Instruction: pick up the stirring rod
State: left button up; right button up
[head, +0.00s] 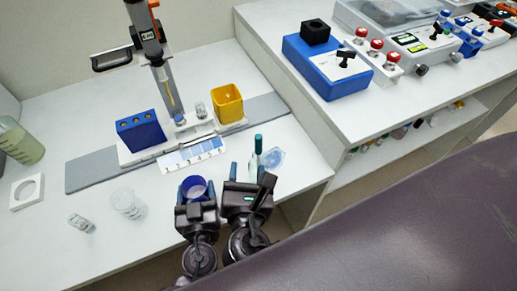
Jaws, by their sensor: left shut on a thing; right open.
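A slim upright piece with a dark teal top (258,144) stands at the fingers of my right gripper; it may be the stirring rod, but its lower part is hidden. My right gripper (247,168) is open around or just beside it; I cannot tell whether they touch. My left gripper (196,188) is shut on a blue round cup (196,184) near the bench's front edge. The two grippers are side by side, close together.
A grey mat (92,174) carries a blue rack (141,131), a yellow container (227,103) and a stand. A pale blue dish (274,158) lies right of my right gripper. Clear beakers (127,204) stand at left. A higher bench (300,25) with instruments is at right.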

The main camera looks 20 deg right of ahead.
aim_at(258, 146)
jog(key=shift+n+t+h, duration=0.5)
jog(key=shift+n+h, duration=0.3)
jog(key=shift+w+d+r, duration=0.2)
jog(key=shift+w+d, duration=0.8)
jog(key=shift+w, duration=0.2)
jog(key=shift+w+d+r, duration=0.15)
jog(key=shift+w+d, duration=0.9)
jog(key=shift+w, duration=0.15)
jog(key=shift+w+d+r, duration=0.2)
jog(key=shift+w+d, duration=0.8)
jog(key=shift+w, duration=0.2)
jog(key=shift+c, duration=0.5)
grip_shut()
